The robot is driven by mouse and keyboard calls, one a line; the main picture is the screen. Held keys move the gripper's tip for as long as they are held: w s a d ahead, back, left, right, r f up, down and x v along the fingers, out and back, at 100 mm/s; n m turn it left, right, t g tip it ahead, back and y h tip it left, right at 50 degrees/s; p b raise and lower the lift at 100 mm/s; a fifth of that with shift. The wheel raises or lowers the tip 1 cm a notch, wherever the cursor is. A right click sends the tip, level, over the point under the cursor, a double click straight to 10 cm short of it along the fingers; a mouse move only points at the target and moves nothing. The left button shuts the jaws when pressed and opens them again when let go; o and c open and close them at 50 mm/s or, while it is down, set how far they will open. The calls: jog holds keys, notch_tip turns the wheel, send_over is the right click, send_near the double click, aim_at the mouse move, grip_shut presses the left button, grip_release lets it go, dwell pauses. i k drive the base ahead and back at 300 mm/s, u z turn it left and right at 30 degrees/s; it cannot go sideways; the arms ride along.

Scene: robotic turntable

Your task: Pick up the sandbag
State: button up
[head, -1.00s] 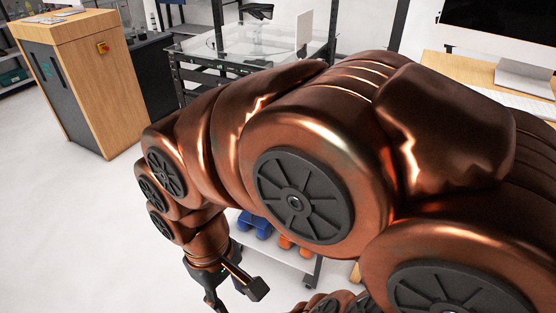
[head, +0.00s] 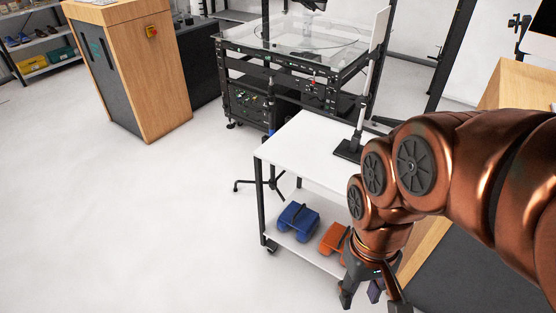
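Two saddle-shaped sandbags lie on the lower shelf of a white cart in the head view. The blue sandbag (head: 298,221) is on the left and fully in sight. The orange sandbag (head: 333,240) is to its right, partly hidden at its right side by my arm. My gripper (head: 373,297) hangs at the lower right, its dark fingers pointing down and spread apart. It appears to the right of and below the orange sandbag in the picture; the depth between them is hard to tell. I see no sandbag in its fingers.
The white cart (head: 300,143) has an upper shelf above the sandbags and dark posts. A black equipment rack (head: 262,105) with a glass top stands behind it. A wooden cabinet (head: 150,80) is at the left, a wooden desk (head: 505,85) at the right. The floor at left is clear.

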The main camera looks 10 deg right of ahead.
aim_at(307, 221)
jog(key=u, duration=0.5)
jog(key=k, duration=0.6)
jog(key=u, duration=0.55)
jog(key=i, duration=0.2)
jog(key=z, duration=0.1)
